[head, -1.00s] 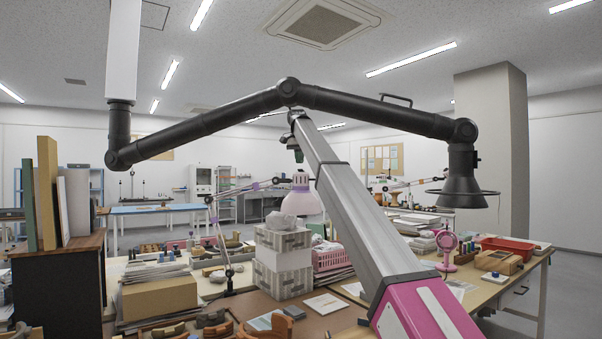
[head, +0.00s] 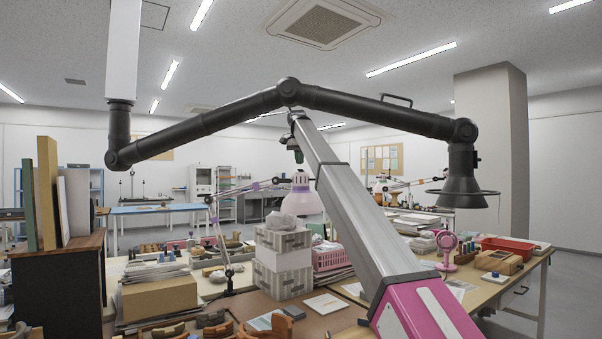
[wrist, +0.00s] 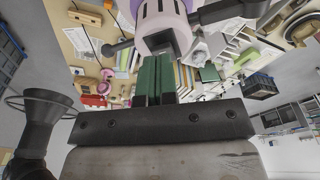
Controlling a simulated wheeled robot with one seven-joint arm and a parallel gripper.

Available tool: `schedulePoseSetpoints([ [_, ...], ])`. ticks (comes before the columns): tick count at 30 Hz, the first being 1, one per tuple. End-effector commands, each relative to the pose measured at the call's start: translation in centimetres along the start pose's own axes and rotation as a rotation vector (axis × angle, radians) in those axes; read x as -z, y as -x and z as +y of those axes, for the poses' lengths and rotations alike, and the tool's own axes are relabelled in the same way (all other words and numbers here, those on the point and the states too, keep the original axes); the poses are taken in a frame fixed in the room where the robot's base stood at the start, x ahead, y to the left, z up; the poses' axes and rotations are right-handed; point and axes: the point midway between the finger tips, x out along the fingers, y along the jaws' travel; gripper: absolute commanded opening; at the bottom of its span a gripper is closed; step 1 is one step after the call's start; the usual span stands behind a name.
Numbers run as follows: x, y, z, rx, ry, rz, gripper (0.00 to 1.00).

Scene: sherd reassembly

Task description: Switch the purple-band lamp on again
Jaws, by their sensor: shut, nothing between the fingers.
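The purple-band lamp (head: 302,200) stands at the middle of the head view, with a pale shade, a slotted neck and purple bands on its jointed arm (head: 254,187). Its slotted white housing (wrist: 160,30) fills the top middle of the wrist view. My gripper (head: 298,156) is just above the lamp head in the head view. In the wrist view its green fingers (wrist: 154,62) are together and empty, their tips at the housing's near end. I cannot tell whether they touch it. No switch is clear, and I cannot tell if the lamp is lit.
Grey patterned boxes (head: 282,266) with a wrapped bundle on top stand below the lamp. A pink basket (head: 329,258) is beside them. A black extraction arm with a hood (head: 462,190) spans the view overhead. A pink fan (head: 446,248) and red tray (head: 508,245) are at right.

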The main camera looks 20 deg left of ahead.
Motion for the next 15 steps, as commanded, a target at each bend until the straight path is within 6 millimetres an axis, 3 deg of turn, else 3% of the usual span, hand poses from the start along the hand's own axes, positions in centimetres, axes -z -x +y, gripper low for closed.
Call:
schedulePoseSetpoints([
  [15,-0.10,-0.70,0.00,0.000,0.000,0.000,0.00],
])
